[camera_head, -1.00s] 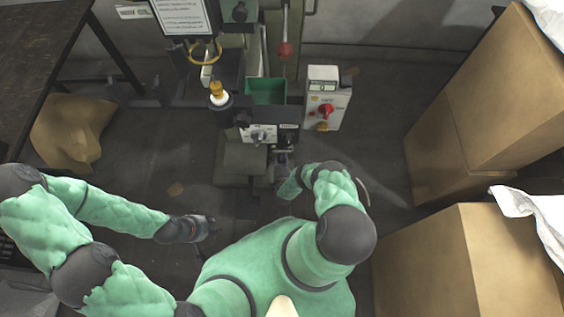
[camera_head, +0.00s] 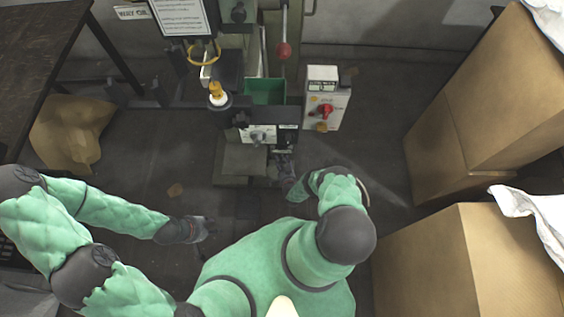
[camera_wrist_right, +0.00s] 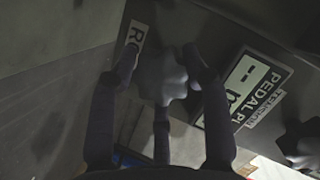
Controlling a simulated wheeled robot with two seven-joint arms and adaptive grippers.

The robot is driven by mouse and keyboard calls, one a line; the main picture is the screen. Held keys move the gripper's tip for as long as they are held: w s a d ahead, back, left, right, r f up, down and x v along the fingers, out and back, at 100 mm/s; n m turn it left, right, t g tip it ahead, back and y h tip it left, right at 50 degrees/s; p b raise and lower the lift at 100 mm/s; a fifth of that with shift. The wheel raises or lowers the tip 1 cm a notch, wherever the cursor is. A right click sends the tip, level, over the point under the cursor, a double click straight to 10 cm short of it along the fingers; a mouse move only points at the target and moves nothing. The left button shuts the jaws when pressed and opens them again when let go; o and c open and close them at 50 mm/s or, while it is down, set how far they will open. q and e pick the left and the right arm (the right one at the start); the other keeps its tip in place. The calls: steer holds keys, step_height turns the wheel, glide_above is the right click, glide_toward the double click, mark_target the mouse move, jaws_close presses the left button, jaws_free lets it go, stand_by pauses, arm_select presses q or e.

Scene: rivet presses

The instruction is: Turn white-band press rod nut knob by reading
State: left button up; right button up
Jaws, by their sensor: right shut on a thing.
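A dark grey lobed knob (camera_wrist_right: 162,78) shows in the right wrist view, under a label beginning "RO" whose rest is hidden. My right gripper (camera_wrist_right: 160,66) has its dark fingers around this knob, shut on it.
A second lobed knob (camera_wrist_right: 300,145) is at the right in the wrist view. A control box (camera_head: 325,100) with a red knob stands right of the press. A green bin (camera_head: 266,91) is behind the panel. Cardboard boxes (camera_head: 480,110) fill the right side.

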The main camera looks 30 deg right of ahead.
steer(key=shift+s+a+f, duration=0.2)
steer(key=shift+a+f, duration=0.05)
steer(key=shift+a, duration=0.35)
steer(key=o, duration=1.1)
steer(key=shift+c, duration=0.2)
steer(key=shift+o, duration=0.2)
steer(key=shift+w+d+r+m, duration=0.15)
steer(key=shift+d+m, duration=0.15)
steer(key=shift+s+r, duration=0.15)
steer(key=shift+s, duration=0.45)
steer(key=v, duration=1.1)
steer(key=shift+w+a, duration=0.1)
